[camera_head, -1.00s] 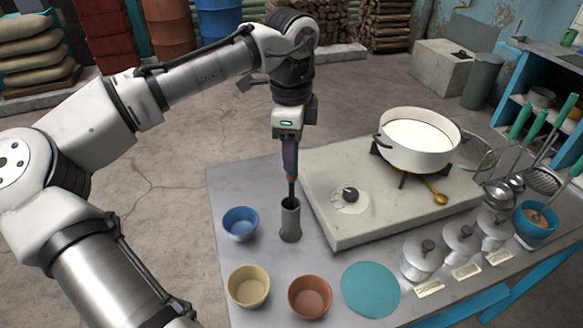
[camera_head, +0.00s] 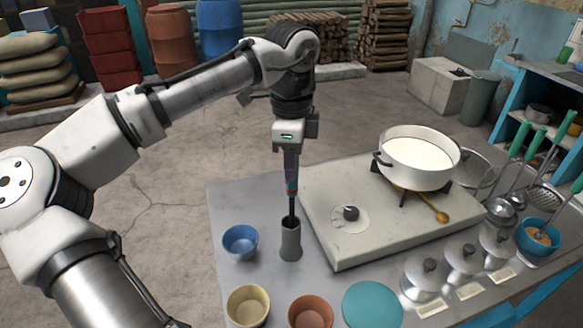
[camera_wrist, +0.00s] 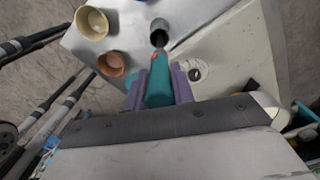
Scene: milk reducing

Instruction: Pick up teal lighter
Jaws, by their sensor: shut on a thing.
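The teal lighter (camera_wrist: 158,88) is held upright in my gripper, its teal body between the purple fingers in the wrist view. In the head view its red part and dark shaft (camera_head: 292,207) show below my gripper (camera_head: 290,176). My gripper is shut on the lighter, directly above a grey cylindrical holder (camera_head: 291,244). The shaft's lower end is at the holder's mouth and seems to be still inside it. The holder also shows in the wrist view (camera_wrist: 160,26). The lighter's upper body is mostly hidden by the fingers in the head view.
A blue bowl (camera_head: 240,242) stands close left of the holder. A yellow bowl (camera_head: 248,307) and an orange bowl (camera_head: 310,312) are in front. The stove (camera_head: 345,190) with a white pot (camera_head: 418,165) is to the right. Above the holder is free room.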

